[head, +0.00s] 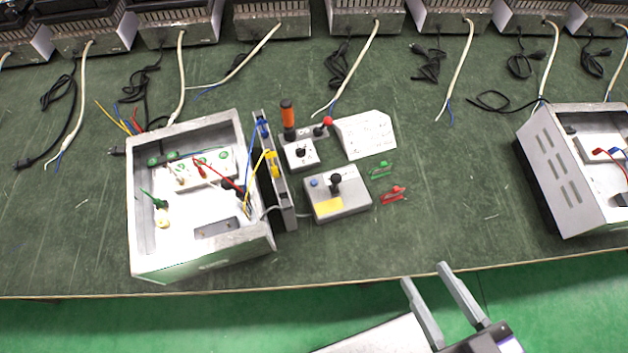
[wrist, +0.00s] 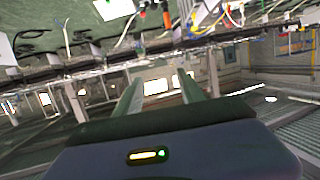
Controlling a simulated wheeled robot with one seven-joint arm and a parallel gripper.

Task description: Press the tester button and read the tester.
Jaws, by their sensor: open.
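A grey control box (head: 350,205) with a blue button (head: 314,183), a black knob (head: 336,182) and a yellow patch (head: 329,205) lies on the green table; it looks like the tester. I cannot make out any reading on it. A smaller light box (head: 301,154) with a black knob stands just behind it. My gripper (head: 425,275) is at the table's front edge, to the right of and in front of the grey box, apart from it. Its two fingers are spread with nothing between them. They also show in the wrist view (wrist: 158,80).
An open metal housing (head: 140,200) with wiring stands left of the grey box, its upright panel (head: 285,195) close by. A white sloped card (head: 365,135), green clip (head: 381,169) and red clip (head: 393,194) lie near. Another housing (head: 560,180) stands right; bare table lies between.

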